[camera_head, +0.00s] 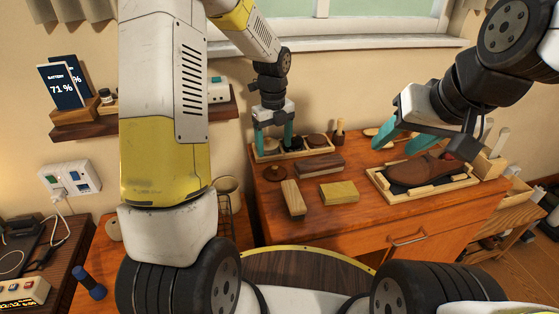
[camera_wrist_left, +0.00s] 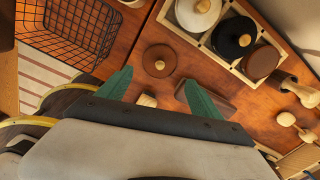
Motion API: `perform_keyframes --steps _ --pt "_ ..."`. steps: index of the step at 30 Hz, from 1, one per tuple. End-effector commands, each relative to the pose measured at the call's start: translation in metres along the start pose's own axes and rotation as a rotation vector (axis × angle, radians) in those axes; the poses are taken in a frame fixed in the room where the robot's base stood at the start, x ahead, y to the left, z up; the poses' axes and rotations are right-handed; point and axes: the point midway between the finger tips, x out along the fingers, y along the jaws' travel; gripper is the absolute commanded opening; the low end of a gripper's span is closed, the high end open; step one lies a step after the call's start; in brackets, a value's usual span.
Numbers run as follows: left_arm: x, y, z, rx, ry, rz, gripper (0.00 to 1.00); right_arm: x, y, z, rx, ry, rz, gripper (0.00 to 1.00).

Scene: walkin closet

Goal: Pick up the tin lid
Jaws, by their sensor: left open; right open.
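A round reddish-brown tin lid (camera_head: 275,173) with a small pale knob lies flat on the wooden desk, left of a brown block. The lid (camera_wrist_left: 160,61) shows whole in the left wrist view, just beyond my fingertips. My left gripper (camera_head: 274,148) is open and empty, its teal fingers pointing down above the desk's back left part. In its own view my left gripper (camera_wrist_left: 158,80) has its fingers apart, with the lid seen between and beyond them. My right gripper (camera_head: 388,143) is open near the shoe, its fingers partly hidden by its own body.
A pale tray (camera_wrist_left: 212,46) holds tins with cream, black and brown tops beside the lid. A brown shoe (camera_head: 415,168) lies in a wooden tray. A brown block (camera_head: 320,166), a tan block (camera_head: 293,199) and a yellow block (camera_head: 339,192) lie nearby. A wire basket (camera_wrist_left: 75,30) stands left.

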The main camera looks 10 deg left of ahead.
Motion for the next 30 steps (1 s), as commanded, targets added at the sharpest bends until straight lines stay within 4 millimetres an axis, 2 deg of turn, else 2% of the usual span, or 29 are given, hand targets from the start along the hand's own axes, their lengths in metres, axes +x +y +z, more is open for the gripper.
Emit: perform_keyframes --steps 5,14,21,30 --pt "0.019 -0.005 0.003 0.099 0.013 0.017 0.75 0.000 0.000 0.000 0.000 0.000 0.000 0.49" --pt "0.053 -0.004 0.002 0.101 0.014 0.017 0.75 0.000 0.000 0.000 0.000 0.000 0.000 0.49" --pt "0.087 -0.002 0.002 0.099 0.014 0.017 0.75 0.000 0.000 0.000 0.000 0.000 0.000 0.49" --pt "0.093 -0.002 0.003 0.098 0.012 0.015 0.75 0.000 0.000 0.000 0.000 0.000 0.000 0.49"
